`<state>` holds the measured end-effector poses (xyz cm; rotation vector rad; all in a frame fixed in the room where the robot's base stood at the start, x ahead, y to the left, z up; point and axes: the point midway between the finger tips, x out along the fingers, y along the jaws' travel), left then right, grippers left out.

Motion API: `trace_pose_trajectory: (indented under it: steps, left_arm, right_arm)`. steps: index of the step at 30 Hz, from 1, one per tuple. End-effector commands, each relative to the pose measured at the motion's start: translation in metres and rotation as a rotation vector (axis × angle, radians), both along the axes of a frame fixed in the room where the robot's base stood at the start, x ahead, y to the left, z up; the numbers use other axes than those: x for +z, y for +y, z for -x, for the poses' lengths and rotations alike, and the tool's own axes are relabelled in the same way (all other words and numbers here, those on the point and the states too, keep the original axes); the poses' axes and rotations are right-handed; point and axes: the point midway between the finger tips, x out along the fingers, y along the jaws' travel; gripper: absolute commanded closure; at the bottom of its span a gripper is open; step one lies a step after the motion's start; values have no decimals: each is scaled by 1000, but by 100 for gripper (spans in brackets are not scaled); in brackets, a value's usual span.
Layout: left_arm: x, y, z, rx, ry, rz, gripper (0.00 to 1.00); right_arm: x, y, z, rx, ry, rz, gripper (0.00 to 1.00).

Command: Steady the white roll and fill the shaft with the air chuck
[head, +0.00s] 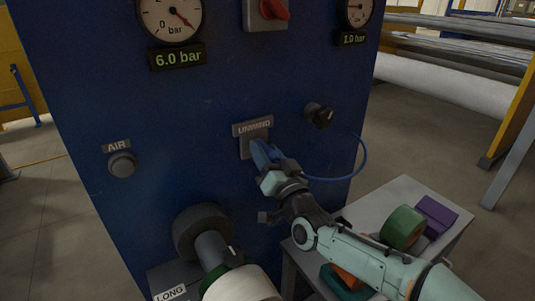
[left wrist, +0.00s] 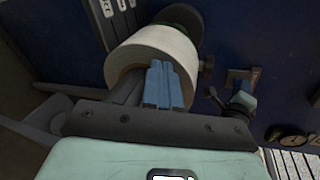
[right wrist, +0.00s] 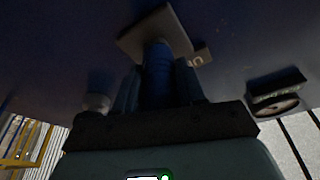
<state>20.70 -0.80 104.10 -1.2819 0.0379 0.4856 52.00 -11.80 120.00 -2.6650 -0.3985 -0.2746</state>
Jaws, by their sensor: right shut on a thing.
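The white roll (head: 240,285) sits on the shaft at the bottom of the head view. It shows larger in the left wrist view (left wrist: 152,52). My left gripper (left wrist: 165,82) has its blue fingers together in front of the roll's near end, overlapping its core; I cannot tell whether they touch it. My left gripper is outside the head view. My right gripper (head: 264,156) is shut on the blue air chuck (right wrist: 158,72), right at the grey holder plate (right wrist: 155,34) under the UNWIND label. The fingers largely hide the chuck in the head view.
A blue hose (head: 362,160) loops from a black fitting (head: 319,115) on the blue machine panel (head: 235,85). An AIR button (head: 122,164) is at left. A grey table (head: 405,190) at right holds a green roll (head: 402,227) and purple box (head: 436,214).

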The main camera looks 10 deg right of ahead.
Motion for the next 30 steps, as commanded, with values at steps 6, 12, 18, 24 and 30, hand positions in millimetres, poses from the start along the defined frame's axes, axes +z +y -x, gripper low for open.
trace_pose_trajectory:
  steps: [6,12,18,24,30]
  left_arm:
    - [0,0,0,1,1,-1,100]
    - [-1,1,-1,3,1,-1,100]
    - [-1,1,-1,5,2,-1,100]
    - [-1,2,-1,5,2,-1,100]
    - [-1,2,-2,6,3,-1,100]
  right_arm:
    - [-3,-2,7,2,7,3,97]
    - [-2,-7,19,0,4,2,97]
    - [0,-12,31,-1,0,0,97]
    - [0,-16,42,-1,-1,2,97]
    - [0,-20,54,-2,-1,0,97]
